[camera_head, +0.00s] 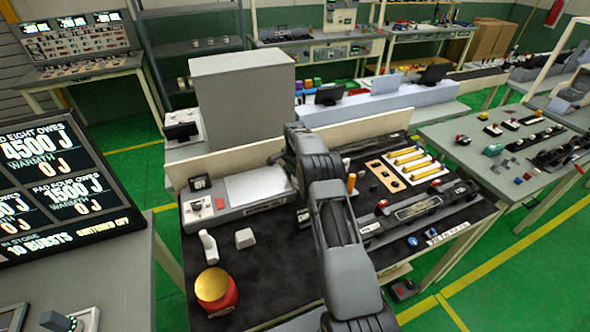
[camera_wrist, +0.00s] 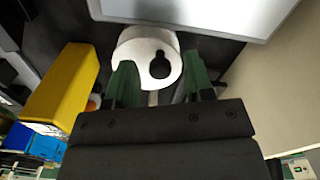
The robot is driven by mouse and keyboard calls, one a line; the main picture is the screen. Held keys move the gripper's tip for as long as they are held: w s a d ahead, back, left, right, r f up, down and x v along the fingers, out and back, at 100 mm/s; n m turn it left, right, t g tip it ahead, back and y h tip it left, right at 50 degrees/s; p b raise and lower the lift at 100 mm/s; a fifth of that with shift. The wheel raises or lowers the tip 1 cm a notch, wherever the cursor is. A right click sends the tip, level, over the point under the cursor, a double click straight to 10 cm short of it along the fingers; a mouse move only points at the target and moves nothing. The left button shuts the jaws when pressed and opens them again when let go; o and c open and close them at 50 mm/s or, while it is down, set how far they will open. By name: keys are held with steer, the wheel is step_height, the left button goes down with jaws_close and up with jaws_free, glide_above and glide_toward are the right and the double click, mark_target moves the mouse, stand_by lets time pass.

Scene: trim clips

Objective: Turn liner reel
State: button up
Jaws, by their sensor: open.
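A white round reel (camera_wrist: 133,58) with a dark round spot and slot on its face shows in the wrist view, top centre; I take it for the liner reel. My gripper (camera_wrist: 160,64) is open, with two green fingers apart. The fingertips overlap the lower left and right sides of the reel in the picture. Nothing is visibly held between them, and I cannot tell whether they touch the reel. In the head view my arm covers the middle of the dark bench (camera_head: 265,265), and the gripper and reel are hidden behind it.
A yellow block (camera_wrist: 62,88) lies left of the gripper in the wrist view, and a grey panel (camera_wrist: 195,12) lies beyond the reel. On the bench stand a red jar with a yellow lid (camera_head: 213,290), a white bottle (camera_head: 208,246) and a long clamp fixture (camera_head: 415,210).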

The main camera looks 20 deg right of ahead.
steer(key=shift+c, duration=0.2)
jaws_close()
stand_by(0.3)
